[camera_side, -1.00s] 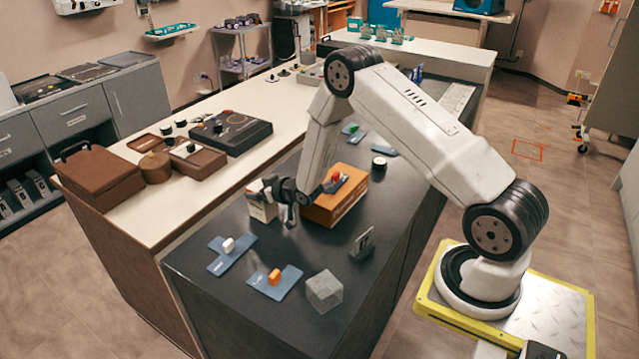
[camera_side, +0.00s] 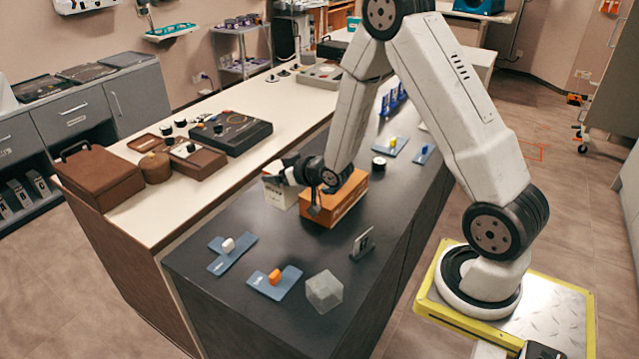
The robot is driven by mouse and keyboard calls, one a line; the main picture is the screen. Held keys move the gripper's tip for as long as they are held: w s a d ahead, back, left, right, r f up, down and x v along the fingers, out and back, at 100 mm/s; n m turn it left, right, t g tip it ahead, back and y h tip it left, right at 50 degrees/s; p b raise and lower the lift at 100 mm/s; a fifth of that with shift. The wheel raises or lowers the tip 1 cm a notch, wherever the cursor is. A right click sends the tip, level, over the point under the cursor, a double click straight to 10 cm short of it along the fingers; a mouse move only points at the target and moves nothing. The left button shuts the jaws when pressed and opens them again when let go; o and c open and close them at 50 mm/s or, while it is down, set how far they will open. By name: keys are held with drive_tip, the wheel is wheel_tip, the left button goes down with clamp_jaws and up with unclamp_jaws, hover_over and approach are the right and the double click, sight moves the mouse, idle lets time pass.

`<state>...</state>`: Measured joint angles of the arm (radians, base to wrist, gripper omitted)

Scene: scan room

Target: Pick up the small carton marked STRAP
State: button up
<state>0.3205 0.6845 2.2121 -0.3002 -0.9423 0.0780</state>
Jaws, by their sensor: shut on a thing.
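A small white carton (camera_side: 279,193) with dark marks on its face is on the left side of my gripper (camera_side: 296,187). My gripper is shut on this carton and holds it just left of an orange box (camera_side: 343,206). The carton's lettering is too small to read. It seems raised off the dark bench top, but the gap beneath is hard to judge. The orange box rests on the bench, and my wrist hides part of its top.
A brown case (camera_side: 100,177) stands on the pale counter at left.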

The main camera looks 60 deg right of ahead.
drive_tip(key=v, duration=0.6)
drive_tip(key=shift+a, duration=0.4)
